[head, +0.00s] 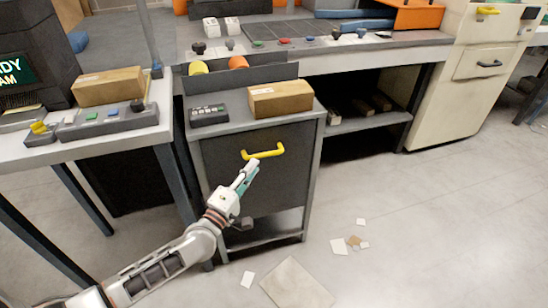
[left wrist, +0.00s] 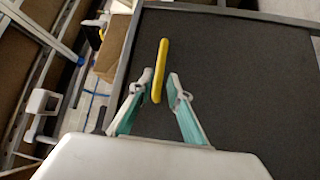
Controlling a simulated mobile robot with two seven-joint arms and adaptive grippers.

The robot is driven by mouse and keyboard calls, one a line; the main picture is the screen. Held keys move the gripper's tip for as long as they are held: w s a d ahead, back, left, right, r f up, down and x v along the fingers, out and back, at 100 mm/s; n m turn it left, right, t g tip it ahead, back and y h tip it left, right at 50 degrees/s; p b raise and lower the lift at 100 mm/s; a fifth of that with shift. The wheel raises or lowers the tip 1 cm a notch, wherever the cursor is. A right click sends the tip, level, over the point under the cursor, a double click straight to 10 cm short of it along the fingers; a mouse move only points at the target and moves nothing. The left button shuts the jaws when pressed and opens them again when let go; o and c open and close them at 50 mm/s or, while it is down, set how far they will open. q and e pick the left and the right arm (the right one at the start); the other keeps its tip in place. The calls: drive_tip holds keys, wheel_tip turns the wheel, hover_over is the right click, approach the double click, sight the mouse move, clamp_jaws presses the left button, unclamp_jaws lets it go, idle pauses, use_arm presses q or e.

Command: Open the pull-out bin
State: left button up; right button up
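The pull-out bin (head: 245,185) is a dark grey front panel in a grey cabinet under a small worktop. It looks closed, flush with the frame. Its yellow bar handle (head: 263,152) sits near the top of the panel. My left gripper (head: 249,169) is just below and in front of the handle. In the left wrist view, the yellow handle (left wrist: 160,68) lies between and beyond the parted fingertips of my left gripper (left wrist: 160,78). I cannot tell whether either finger touches it. The dark panel (left wrist: 235,75) fills the right side there. My right gripper is not in view.
A cardboard box (head: 280,99) and a dark keypad (head: 209,115) sit on the cabinet top. A side table (head: 90,150) stands close on the left. Scraps and a flat tan sheet (head: 296,284) lie on the floor in front; the floor to the right is mostly clear.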

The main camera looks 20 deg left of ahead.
sight(262, 154)
use_arm(q)
drive_tip(key=shift+b+x, duration=0.5)
drive_tip(key=shift+x, duration=2.85)
drive_tip(key=shift+c, duration=0.4)
clamp_jaws()
